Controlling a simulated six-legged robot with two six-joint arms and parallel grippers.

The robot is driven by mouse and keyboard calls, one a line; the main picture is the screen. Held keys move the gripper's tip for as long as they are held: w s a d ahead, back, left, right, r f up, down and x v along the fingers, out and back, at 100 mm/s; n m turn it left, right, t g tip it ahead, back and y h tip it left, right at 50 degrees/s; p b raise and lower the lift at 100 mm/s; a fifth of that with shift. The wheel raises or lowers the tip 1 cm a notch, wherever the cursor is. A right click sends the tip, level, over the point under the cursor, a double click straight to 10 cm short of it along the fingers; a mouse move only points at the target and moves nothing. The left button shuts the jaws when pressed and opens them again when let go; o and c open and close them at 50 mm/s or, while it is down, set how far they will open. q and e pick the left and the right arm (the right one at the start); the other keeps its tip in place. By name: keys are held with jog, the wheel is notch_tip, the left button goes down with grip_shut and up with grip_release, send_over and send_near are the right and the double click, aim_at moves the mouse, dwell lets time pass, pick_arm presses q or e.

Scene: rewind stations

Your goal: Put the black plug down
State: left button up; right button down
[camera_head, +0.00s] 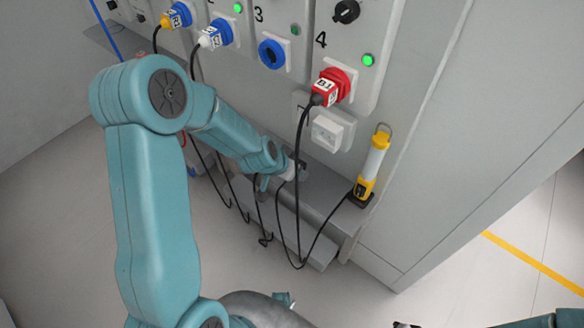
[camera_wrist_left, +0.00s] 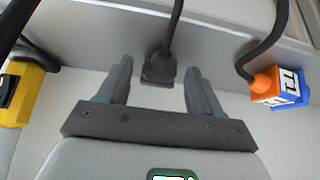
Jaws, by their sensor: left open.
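The black plug (camera_wrist_left: 158,70) shows in the left wrist view, on a dark cable running to the top of the picture. It sits between the fingertips of my left gripper (camera_wrist_left: 158,78), with a gap on each side. The fingers are open and apart from it. It appears to rest against the pale grey surface. In the head view my left gripper (camera_head: 288,172) is low at the grey ledge under the panel, and the plug cannot be made out there. Only a dark tip of my right gripper (camera_head: 402,325) shows at the bottom edge.
A yellow lamp (camera_head: 371,168) stands on the ledge (camera_head: 325,185) to the right. A red plug (camera_head: 331,86) sits in station 4, with its black cable hanging down. An orange and blue plug (camera_wrist_left: 277,88) is right of my left gripper in the wrist view. Cables hang around the ledge.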

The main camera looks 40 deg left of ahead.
pick_arm(q)
jog(key=p+v, duration=0.4)
jog(key=v, duration=0.8)
jog(key=s+d+f+n+g+h, duration=0.1)
jog(key=s+d+f+g, duration=0.2)
jog(key=s+d+f, duration=0.4)
jog(key=s+d+f+n+g+h, duration=0.1)
jog(key=s+d+f+g+h, duration=0.1)
jog(key=s+d+f, duration=0.5)
jog(key=d+f+g, duration=0.1)
jog(key=d+f, duration=0.3)
jog(key=f, duration=0.1)
jog(key=shift+d+n+h, duration=0.3)
jog(key=shift+d+n, duration=0.05)
jog(key=shift+n, duration=0.05)
